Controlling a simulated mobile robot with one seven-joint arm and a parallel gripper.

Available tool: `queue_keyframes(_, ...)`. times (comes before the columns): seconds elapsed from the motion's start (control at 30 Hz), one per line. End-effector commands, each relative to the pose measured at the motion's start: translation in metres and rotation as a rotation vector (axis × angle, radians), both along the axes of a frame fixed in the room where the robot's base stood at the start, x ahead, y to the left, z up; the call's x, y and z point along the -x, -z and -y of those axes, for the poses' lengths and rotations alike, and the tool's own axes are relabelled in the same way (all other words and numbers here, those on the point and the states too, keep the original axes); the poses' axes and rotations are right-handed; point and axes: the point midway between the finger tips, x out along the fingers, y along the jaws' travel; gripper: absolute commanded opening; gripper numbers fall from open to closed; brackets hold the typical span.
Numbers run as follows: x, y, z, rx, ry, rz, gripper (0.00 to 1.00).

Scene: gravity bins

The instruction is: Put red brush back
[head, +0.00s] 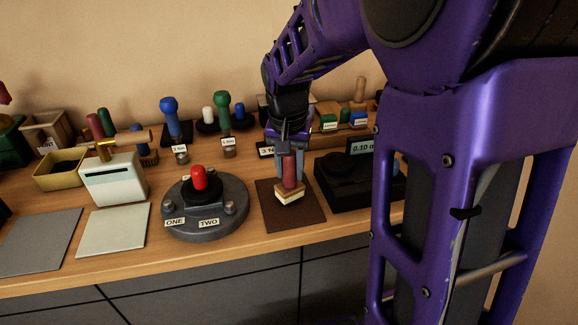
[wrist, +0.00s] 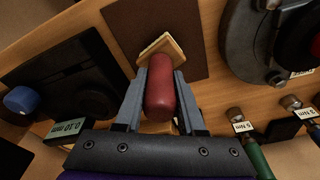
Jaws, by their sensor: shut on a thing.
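The red brush (head: 289,168) has a dark red handle and a pale block-shaped head (head: 289,195). My gripper (head: 290,160) points down and is shut on the handle. In the wrist view the red handle (wrist: 160,88) lies between the two grey fingers of my gripper (wrist: 161,78), with the pale head (wrist: 160,47) beyond it. The brush is over the dark brown mat (head: 268,215), which also shows in the wrist view (wrist: 125,18). I cannot tell whether the head touches the mat. Green (head: 328,121) and blue (head: 358,117) block-shaped items stand on the back right of the bench.
A round grey station with a red knob (head: 199,178) stands left of the mat. A black scale (head: 338,180) stands close on the right. A white box (head: 113,180), a yellow tray (head: 60,170) and flat plates lie further left. Blue and green knobbed posts stand behind.

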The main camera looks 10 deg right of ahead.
Motion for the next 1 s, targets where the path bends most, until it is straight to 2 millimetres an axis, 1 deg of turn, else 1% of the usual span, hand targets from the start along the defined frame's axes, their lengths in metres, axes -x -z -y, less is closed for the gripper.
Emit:
queue_keyframes(0.7,0.000,0.011,0.000,0.000,0.000,0.000,0.00)
queue_keyframes(0.73,0.000,0.010,0.000,0.000,0.000,0.001,0.44)
queue_keyframes(0.9,0.000,0.010,0.000,0.000,0.000,0.000,0.73)
queue_keyframes(1.0,0.000,0.010,0.000,0.000,0.000,0.000,0.73)
